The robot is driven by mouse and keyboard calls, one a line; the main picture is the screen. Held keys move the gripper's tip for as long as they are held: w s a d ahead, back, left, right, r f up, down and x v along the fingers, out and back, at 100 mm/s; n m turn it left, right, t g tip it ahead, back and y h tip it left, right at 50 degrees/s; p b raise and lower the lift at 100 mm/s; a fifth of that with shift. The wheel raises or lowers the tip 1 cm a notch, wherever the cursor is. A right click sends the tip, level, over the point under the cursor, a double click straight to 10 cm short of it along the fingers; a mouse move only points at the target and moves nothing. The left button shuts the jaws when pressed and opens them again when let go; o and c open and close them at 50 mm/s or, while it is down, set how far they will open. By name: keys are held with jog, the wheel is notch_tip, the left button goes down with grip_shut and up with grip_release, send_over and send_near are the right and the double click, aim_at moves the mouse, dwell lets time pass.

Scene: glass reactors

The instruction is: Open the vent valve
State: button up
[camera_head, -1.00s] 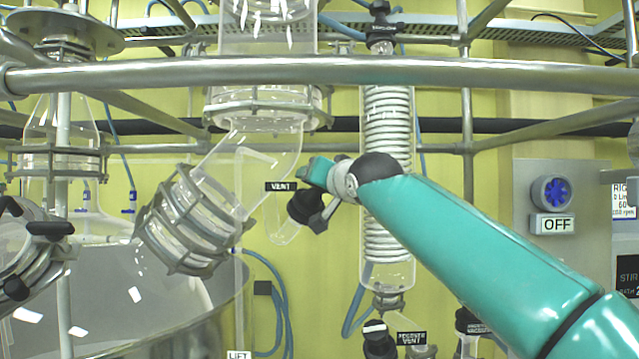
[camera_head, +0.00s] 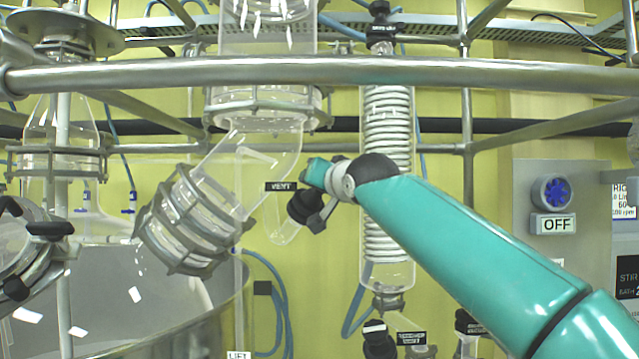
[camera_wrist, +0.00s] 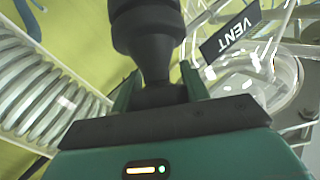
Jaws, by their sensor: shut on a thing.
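The vent valve's black knob (camera_head: 303,207) sits on a clear glass side tube below the black VENT label (camera_head: 281,186), in the middle of the head view. In the wrist view the knob (camera_wrist: 148,28) is large at the top, with a narrower dark stem running down between the fingers. My gripper (camera_wrist: 158,85) is shut on the vent valve, one teal finger on each side of the stem. In the head view my gripper (camera_head: 316,214) is small and partly hidden at the knob. The VENT label (camera_wrist: 229,38) is tilted in the wrist view.
A glass condenser with a white coil (camera_head: 388,150) stands close behind my arm. A metal rail (camera_head: 330,74) crosses above. A clamped angled glass joint (camera_head: 190,220) is to the left.

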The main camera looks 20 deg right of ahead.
jog(key=shift+n+y, duration=0.3)
jog(key=n+y, duration=0.3)
jog(key=shift+a+n+t, duration=0.15)
jog(key=shift+n+t, duration=0.15)
jog(key=shift+n, duration=0.1)
jog(key=n+y, duration=0.3)
jog(key=n+g+y, duration=0.1)
jog(key=n, duration=0.1)
jog(key=shift+a+r+y, duration=0.1)
jog(key=shift+a+y, duration=0.15)
jog(key=shift+y, duration=0.15)
jog(key=n+g+y, duration=0.1)
jog(key=n, duration=0.1)
jog(key=n+g+y, duration=0.1)
jog(key=n+y, duration=0.1)
jog(key=n+g+y, duration=0.1)
jog(key=n, duration=0.1)
jog(key=shift+s+a+n+g, duration=0.25)
jog(key=shift+a+n+g, duration=0.05)
jog(key=shift+a+n, duration=0.1)
jog(key=shift+s+n+g+y, duration=0.1)
jog(key=shift+n+g+y, duration=0.7)
jog(key=shift+n+g, duration=0.65)
jog(key=shift+n, duration=0.55)
jog(key=shift+s, duration=0.1)
jog(key=o, duration=1)
